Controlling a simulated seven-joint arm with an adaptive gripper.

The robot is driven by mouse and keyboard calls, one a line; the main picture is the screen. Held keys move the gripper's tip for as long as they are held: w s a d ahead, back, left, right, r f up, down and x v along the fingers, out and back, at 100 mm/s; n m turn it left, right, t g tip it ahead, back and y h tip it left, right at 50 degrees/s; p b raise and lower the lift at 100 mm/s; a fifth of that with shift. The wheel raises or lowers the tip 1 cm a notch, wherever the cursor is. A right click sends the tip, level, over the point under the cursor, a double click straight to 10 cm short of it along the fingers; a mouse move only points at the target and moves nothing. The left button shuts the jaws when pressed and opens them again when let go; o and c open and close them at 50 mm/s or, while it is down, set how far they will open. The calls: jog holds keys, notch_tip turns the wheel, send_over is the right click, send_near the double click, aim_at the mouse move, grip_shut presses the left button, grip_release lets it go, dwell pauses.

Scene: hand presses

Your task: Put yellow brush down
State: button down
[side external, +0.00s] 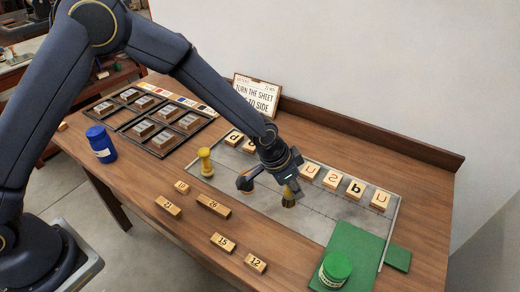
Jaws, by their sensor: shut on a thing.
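My gripper (287,184) is over the grey sheet (325,220) in the middle of the table, pointing down. It is shut on the yellow brush (289,199). Only the brush's lower part shows, dark yellow and brownish, below the fingers. Its upper part is hidden by my gripper. I cannot tell whether its lower end touches the sheet. A separate yellow spool-shaped piece (206,162) stands upright at the sheet's left end.
Lettered blocks (331,180) line the sheet's back edge. Numbered wooden blocks (213,206) lie in front. A blue jar (101,144) and black type trays (150,118) are left. A green jar (335,269) stands on a green mat (358,245) at right. A sign (256,97) stands behind.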

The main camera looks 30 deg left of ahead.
jog(key=w+f, duration=0.1)
jog(key=w+d+f, duration=0.1)
jog(key=f, duration=0.1)
jog(key=shift+w, duration=0.25)
jog(key=shift+f, duration=1.55)
jog(key=shift+f, duration=0.15)
jog(key=c, duration=0.9)
grip_release()
